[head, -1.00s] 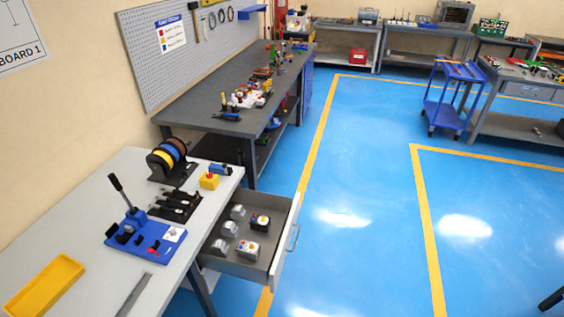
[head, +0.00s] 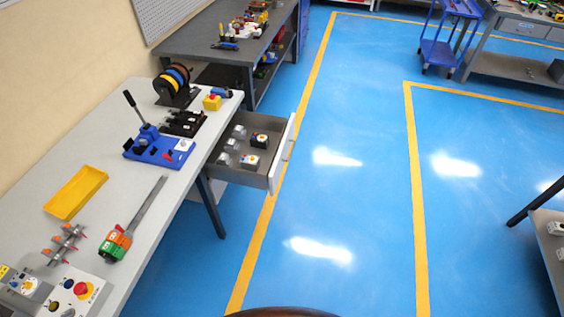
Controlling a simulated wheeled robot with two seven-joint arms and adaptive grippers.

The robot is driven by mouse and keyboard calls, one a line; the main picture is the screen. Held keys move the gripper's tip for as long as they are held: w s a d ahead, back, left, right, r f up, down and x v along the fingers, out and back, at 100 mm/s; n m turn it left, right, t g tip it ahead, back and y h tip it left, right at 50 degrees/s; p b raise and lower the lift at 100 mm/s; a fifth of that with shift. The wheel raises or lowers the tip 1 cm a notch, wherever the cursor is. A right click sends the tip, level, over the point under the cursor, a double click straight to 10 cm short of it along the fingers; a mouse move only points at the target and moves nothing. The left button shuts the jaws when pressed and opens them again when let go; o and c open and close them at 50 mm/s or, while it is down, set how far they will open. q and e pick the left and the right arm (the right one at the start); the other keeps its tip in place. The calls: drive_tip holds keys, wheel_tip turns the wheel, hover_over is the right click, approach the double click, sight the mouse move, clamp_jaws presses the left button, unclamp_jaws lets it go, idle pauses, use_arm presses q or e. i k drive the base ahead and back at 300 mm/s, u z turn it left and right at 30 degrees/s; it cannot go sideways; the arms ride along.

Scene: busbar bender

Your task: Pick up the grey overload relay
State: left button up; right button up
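The open drawer (head: 232,177) under the light grey workbench holds several small devices. A light grey block with coloured marks on top (head: 250,161) sits at its front right. A black-bodied block with a light top (head: 259,140) sits behind that one. Smaller grey, clear-looking pieces (head: 224,159) lie along the drawer's left side. The light grey block may be the grey overload relay, but it is too small to tell for sure. Neither my left nor my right gripper is in view.
The workbench (head: 133,183) carries a blue bender (head: 158,148), a yellow tray (head: 76,192), cable reels (head: 174,84), a yellow button box (head: 212,102) and a control box with a red button (head: 72,294). The drawer sticks out over open blue floor (head: 345,210). A blue cart (head: 440,52) stands far off.

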sight(246, 164)
drive_tip(key=k, duration=0.45)
drive_tip(key=u, duration=0.15)
drive_tip(key=i, duration=0.85)
drive_tip(key=u, duration=0.8)
